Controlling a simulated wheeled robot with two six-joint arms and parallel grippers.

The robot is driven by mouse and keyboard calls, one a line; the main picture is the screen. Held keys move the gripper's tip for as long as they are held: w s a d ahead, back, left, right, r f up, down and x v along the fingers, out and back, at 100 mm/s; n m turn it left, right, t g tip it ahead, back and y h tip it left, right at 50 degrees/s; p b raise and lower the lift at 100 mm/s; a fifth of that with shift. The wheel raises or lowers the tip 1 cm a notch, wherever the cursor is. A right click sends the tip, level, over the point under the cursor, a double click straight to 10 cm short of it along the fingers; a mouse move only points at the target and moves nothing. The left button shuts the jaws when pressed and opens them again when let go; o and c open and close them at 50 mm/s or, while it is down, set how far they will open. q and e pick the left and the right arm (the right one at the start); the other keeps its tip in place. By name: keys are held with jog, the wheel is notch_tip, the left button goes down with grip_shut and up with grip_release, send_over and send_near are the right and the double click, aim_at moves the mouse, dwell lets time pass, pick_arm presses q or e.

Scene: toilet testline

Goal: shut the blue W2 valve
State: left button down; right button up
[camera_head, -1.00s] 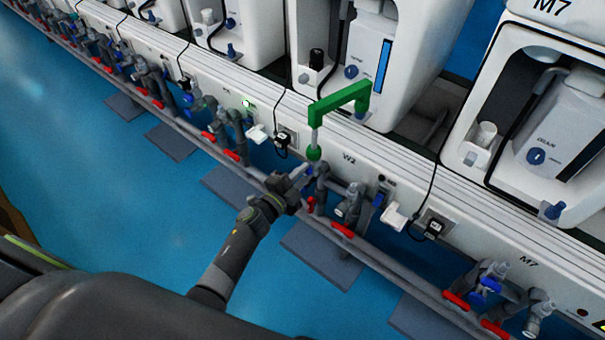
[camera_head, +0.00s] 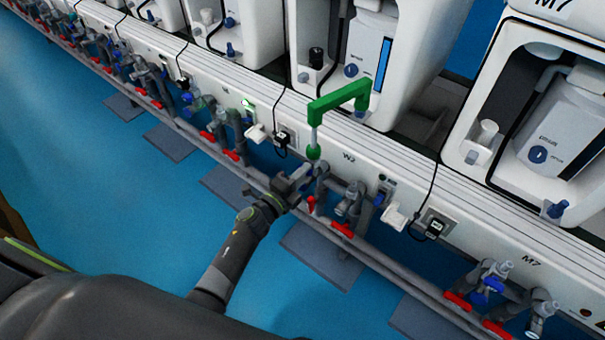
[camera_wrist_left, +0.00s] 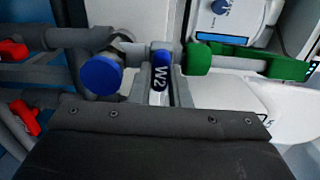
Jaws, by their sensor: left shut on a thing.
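The blue W2 valve handle (camera_wrist_left: 161,70) carries white W2 lettering and sits between the two grey fingers of my left gripper (camera_wrist_left: 161,88) in the left wrist view. The gripper is shut on it. In the head view my left gripper (camera_head: 297,180) is at the pipework just below and left of the W2 label (camera_head: 349,158). The fingers and the wrist hide most of the handle there. My right gripper is not in view.
A round blue knob (camera_wrist_left: 101,75) is close to the left of the fingers. A green bent bracket (camera_head: 340,100) rises above the W2 pipes. Red valve handles (camera_head: 342,230) line the lower pipe. The blue floor in front is clear.

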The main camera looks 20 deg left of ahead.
pick_arm(q)
jog(key=shift+f, duration=0.1)
jog(key=c, duration=1.4)
grip_release()
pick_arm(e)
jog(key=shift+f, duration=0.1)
pick_arm(q)
jog(key=shift+o, duration=0.2)
